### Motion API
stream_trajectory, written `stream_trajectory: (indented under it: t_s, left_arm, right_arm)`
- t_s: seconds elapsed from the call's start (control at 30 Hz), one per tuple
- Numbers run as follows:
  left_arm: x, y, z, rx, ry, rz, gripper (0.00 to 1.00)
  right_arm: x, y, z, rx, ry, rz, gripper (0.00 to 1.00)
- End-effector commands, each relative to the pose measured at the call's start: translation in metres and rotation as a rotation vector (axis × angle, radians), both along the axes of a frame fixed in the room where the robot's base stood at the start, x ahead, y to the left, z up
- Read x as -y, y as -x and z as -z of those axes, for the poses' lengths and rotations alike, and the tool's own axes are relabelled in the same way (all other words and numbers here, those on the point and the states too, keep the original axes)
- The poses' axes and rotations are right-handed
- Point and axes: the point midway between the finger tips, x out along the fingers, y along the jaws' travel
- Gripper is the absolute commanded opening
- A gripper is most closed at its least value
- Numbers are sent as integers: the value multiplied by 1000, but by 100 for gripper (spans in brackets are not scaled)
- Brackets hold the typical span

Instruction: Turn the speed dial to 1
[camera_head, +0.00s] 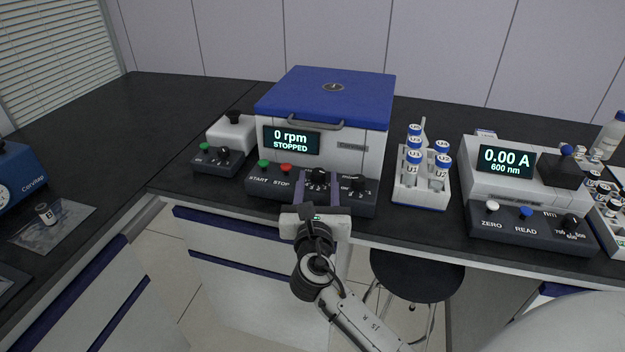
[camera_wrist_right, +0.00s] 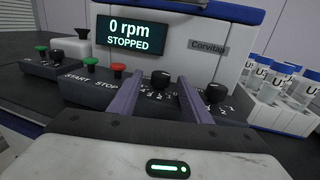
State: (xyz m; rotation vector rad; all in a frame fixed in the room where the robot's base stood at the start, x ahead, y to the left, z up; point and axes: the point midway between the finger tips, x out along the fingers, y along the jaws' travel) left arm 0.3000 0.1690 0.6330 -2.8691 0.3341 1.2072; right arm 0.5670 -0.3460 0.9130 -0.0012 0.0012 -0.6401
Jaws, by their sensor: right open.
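The centrifuge (camera_head: 362,150) has a blue lid and a display (camera_head: 291,141) reading 0 rpm, STOPPED. Its front panel carries a green START button, a red STOP button and two black dials. The left dial (camera_wrist_right: 160,78) lies between the two purple fingers of my right gripper (camera_wrist_right: 159,88), with a gap visible on either side. The right dial (camera_wrist_right: 215,92) is just outside the right finger. The dial labels are partly hidden, and I cannot read the settings. In the head view my right gripper (camera_head: 317,193) is open at the panel. My left gripper is not in view.
A small device with a black knob (camera_head: 225,140) stands left of the centrifuge. A white rack (camera_head: 420,190) of blue-capped tubes stands close on its right, then a photometer (camera_head: 530,190) reading 0.00 A. The bench's front edge runs below the panel, with a stool (camera_head: 415,272) under it.

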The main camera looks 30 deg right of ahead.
Motion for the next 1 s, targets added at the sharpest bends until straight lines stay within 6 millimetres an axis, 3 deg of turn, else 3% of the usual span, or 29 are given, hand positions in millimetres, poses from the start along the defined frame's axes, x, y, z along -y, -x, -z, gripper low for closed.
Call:
stream_trajectory:
  t_s: [0.3, 0.57, 1.0]
  left_arm:
    - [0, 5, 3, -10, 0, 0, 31]
    - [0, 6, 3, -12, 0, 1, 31]
    - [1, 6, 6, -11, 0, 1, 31]
  right_arm:
    - [3, -1, 0, 1, -1, 0, 44]
    - [3, -1, 0, 1, -1, 0, 3]
    - [0, -5, 1, 0, -5, 121, 3]
